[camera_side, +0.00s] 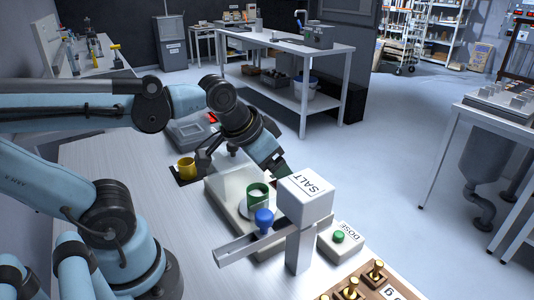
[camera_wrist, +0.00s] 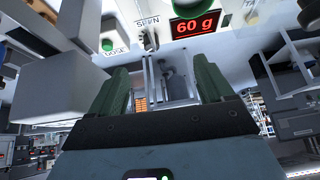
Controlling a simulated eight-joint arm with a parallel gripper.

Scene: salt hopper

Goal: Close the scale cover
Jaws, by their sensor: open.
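A clear, boxy scale cover (camera_side: 234,176) stands on the pale scale base (camera_side: 226,211), behind and left of a green cup (camera_side: 258,192) on the round pan. I cannot tell how the cover's edge meets the base. My gripper (camera_side: 280,170) is above and to the right of the cover, near the SALT hopper (camera_side: 306,197), which partly hides it. In the wrist view my gripper (camera_wrist: 164,88) has its two green fingers wide apart with nothing between them. A red display (camera_wrist: 195,24) reads 60 g.
A chute (camera_side: 238,243) with a blue knob (camera_side: 264,219) lies in front of the cup. A DOSE button box (camera_side: 340,239) and brass weights (camera_side: 375,272) are to the right. The front left tabletop is clear.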

